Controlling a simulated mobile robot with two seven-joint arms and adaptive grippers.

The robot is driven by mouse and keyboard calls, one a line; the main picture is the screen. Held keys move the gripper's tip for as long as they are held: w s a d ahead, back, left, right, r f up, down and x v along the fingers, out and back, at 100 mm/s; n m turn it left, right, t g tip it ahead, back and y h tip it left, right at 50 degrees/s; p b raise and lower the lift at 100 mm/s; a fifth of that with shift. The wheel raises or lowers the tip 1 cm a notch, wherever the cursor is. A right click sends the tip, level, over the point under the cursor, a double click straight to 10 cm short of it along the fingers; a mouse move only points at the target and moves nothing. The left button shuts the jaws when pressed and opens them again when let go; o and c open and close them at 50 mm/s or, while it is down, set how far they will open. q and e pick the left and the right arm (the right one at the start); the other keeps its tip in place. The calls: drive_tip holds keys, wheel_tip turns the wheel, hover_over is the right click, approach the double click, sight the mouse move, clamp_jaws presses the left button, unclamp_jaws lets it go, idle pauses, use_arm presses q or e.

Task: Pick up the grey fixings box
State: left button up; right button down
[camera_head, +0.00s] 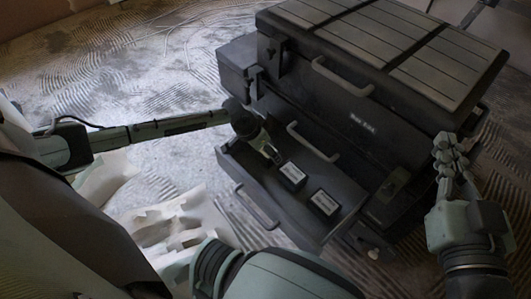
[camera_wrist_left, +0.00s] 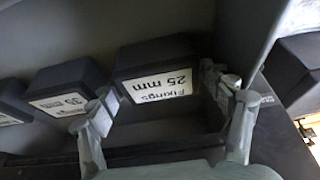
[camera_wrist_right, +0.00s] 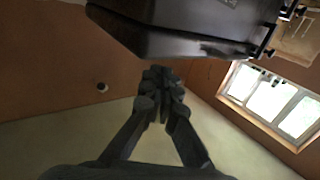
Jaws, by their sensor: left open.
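In the left wrist view, a dark grey fixings box (camera_wrist_left: 158,58) with a white label reading "Fixings 25 mm" sits in a drawer. My left gripper (camera_wrist_left: 165,92) is open, with one finger towards each side of this box; I cannot tell whether they touch it. Beside it is a similar box (camera_wrist_left: 66,78) labelled 35 mm, and part of a third (camera_wrist_left: 12,103). In the head view my left gripper (camera_head: 271,150) is low over the open drawer (camera_head: 262,184), beside two labelled boxes (camera_head: 292,175) (camera_head: 324,203). My right gripper (camera_head: 449,150) is shut and empty, right of the chest.
The dark tool chest (camera_head: 345,100) stands behind the open drawer, with a ribbed top and handles. Pale torn packaging (camera_head: 170,222) lies on the floor at the left. The grooved plaster floor (camera_head: 140,65) is clear at the upper left.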

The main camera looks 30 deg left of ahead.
use_arm(q)
drive_tip(key=shift+c, duration=0.2)
drive_tip(key=c, duration=1.1)
drive_tip(key=shift+r, duration=0.1)
